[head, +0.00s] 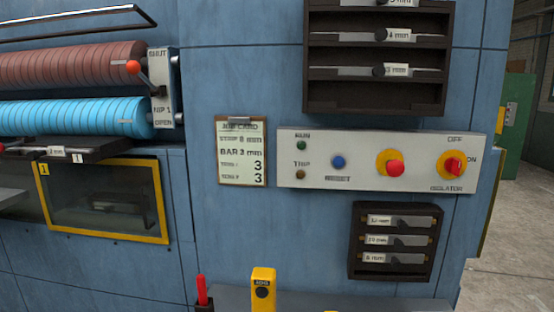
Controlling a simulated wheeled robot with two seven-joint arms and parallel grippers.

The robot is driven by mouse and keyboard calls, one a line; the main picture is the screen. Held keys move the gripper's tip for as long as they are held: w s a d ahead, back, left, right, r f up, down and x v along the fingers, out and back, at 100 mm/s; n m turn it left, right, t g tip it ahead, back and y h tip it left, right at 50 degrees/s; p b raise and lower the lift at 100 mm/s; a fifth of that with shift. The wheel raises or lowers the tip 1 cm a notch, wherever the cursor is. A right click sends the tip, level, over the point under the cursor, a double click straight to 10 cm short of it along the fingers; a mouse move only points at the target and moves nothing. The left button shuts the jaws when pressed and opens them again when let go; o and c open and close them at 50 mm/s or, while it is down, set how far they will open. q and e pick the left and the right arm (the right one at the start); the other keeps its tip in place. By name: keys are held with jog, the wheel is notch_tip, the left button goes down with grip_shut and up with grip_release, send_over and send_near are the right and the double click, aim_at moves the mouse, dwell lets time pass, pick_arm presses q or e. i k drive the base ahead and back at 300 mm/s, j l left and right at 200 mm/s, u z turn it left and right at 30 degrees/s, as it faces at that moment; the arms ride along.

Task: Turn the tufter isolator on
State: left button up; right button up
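The isolator (455,165) is a red rotary handle on a yellow disc at the right end of a pale control panel (360,180). OFF is printed above it, ON to its right and ISOLATOR below. Its handle looks roughly upright, in line with OFF, though it is small in view. Neither of my grippers is in the head view.
Left of the isolator are a red push button (396,168) on yellow, a blue reset button (338,161), and RUN (301,146) and TRIP (300,175) lamps. Racks sit above (380,95) and below (391,275) the panel. A yellow block (263,277) stands on the lower ledge.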

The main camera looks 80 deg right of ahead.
aim_at(452, 165)
jog(key=z, duration=3)
